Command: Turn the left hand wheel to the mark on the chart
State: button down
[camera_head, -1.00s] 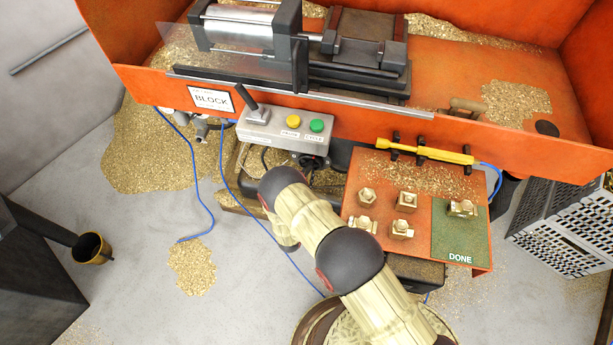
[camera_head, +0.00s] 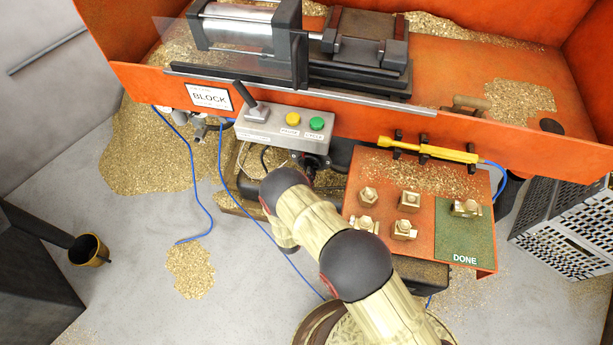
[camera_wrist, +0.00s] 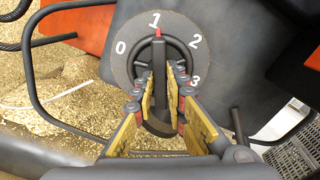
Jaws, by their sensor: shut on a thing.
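In the wrist view, a dark hand wheel (camera_wrist: 139,57) sits before a grey round dial (camera_wrist: 124,66) marked 0, 1, 2 and 3. A red pointer (camera_wrist: 158,33) stands upright at the 1. My gripper (camera_wrist: 160,78) has its gold-padded fingers on either side of the wheel's middle bar, shut on it. The fingers hide the lower part of the wheel and dial. In the head view, the wheel lies below the grey control box and I cannot make it out clearly; my arm reaches there. A sign reading BLOCK (camera_head: 210,97) is on the orange front; its small print is unreadable.
The control box (camera_head: 283,125) has a lever, a yellow and a green button. An orange tray (camera_head: 385,172) with several brass pieces and a green DONE area (camera_head: 463,243) is at the right. Blue hoses (camera_head: 197,190) hang at the left. A bent dark rail (camera_wrist: 30,75) is beside the dial.

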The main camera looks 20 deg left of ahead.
jog(key=shift+n, duration=0.3)
jog(key=c, duration=1.9)
grip_release()
jog(key=shift+o, duration=0.5)
jog(key=s, duration=1.2)
jog(key=shift+d, duration=0.35)
